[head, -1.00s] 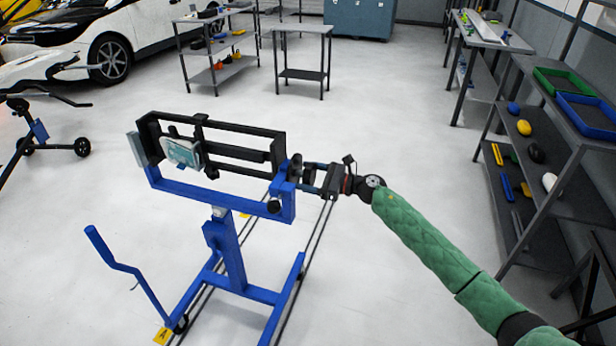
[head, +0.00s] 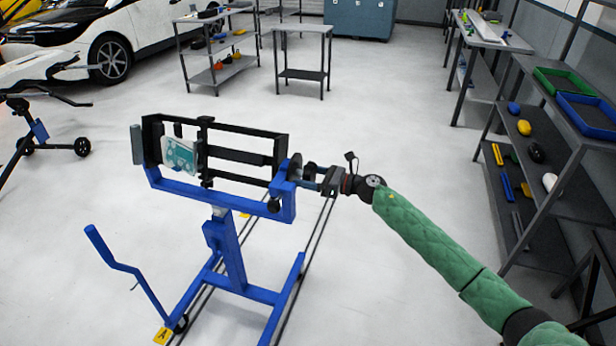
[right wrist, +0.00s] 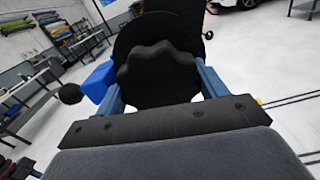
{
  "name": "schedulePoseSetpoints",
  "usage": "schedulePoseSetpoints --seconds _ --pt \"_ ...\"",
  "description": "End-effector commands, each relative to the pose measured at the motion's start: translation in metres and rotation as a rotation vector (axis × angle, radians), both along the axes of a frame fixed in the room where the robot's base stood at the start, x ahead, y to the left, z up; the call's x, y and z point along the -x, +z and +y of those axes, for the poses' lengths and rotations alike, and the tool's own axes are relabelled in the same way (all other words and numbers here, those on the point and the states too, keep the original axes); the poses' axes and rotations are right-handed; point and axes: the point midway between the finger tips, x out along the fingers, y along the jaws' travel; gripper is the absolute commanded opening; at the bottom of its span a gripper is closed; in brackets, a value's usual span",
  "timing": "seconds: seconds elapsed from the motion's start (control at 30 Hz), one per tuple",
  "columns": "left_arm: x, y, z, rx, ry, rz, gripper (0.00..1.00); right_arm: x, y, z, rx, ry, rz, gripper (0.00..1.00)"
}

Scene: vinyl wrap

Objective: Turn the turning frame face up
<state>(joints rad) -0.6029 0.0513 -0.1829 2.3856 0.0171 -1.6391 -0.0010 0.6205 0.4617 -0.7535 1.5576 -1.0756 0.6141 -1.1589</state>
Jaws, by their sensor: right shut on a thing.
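The turning frame is a black rectangular frame (head: 240,157) carried on a blue stand (head: 232,255) in the middle of the head view. A pale teal-and-white part (head: 180,155) is held in its left half. The frame stands steeply tilted, its open side towards me. My right gripper (head: 318,178) is at the frame's right end, shut on the black lobed knob (right wrist: 158,75). In the right wrist view the knob sits between the two blue-grey fingers, in front of a black disc. My left gripper is not in view.
Shelving with trays and tools (head: 560,130) lines the right side. A small table (head: 302,60) and a white car (head: 110,40) stand behind. Floor around the stand is mostly clear.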

Motion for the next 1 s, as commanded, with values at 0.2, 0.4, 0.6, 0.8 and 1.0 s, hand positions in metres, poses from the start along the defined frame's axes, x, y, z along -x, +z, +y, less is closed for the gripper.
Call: schedulePoseSetpoints --seconds 0.2,0.4,0.6,0.8,1.0 --pt "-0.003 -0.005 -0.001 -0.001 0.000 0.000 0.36 0.000 0.001 -0.001 -0.032 -0.001 0.101 0.30" --pt "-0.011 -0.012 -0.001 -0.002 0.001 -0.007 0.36 0.000 0.002 -0.001 -0.064 -0.001 0.196 0.30" --pt "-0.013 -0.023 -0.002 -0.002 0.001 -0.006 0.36 0.000 0.002 -0.001 -0.096 -0.002 0.292 0.30" --pt "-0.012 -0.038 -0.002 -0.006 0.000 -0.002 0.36 0.000 0.002 0.000 -0.126 -0.001 0.387 0.30" --pt "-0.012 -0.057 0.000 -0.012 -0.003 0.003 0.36 0.000 0.003 -0.001 -0.156 -0.001 0.481 0.30"
